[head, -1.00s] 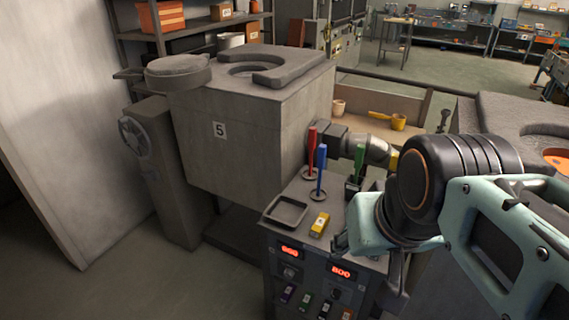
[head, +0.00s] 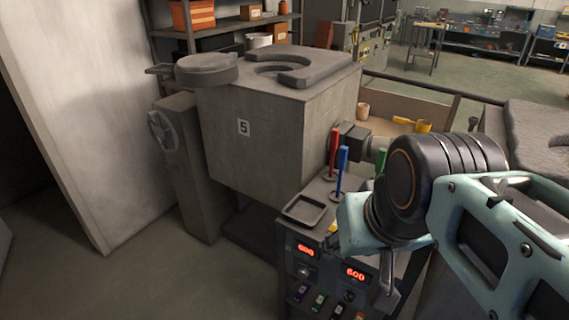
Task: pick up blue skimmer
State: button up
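The blue skimmer (head: 342,160) stands upright on top of the control cabinet, its blue handle up and a round dark piece at its foot. A red-handled tool (head: 333,145) stands just behind and left of it. A green-handled one (head: 381,160) stands to its right, partly hidden by my arm. My wrist is in front and to the right of the blue skimmer, apart from it in the picture. A dark part of what seems to be my gripper (head: 388,271) shows below the wrist. Its fingers are not clear, and I cannot see anything held.
A shallow grey tray (head: 304,208) lies on the control cabinet (head: 300,270), which has red displays. A yellow block (head: 333,228) is mostly behind my wrist. The big grey furnace marked 5 (head: 260,150) stands behind left. Open floor (head: 150,285) lies left.

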aim_at(335, 197)
jog(key=z, duration=1.55)
jog(key=j+z, duration=0.2)
jog(key=z, duration=0.2)
jog(key=j+z, duration=0.15)
jog(key=z, duration=0.2)
jog(key=k+j+z, duration=0.2)
jog(key=j, duration=0.15)
jog(key=j+z, duration=0.2)
jog(key=j, duration=0.2)
jog(key=k+j+z, duration=0.1)
jog(key=j, duration=0.25)
jog(key=k+j, duration=0.15)
jog(key=j, duration=0.25)
jog(key=z, duration=0.05)
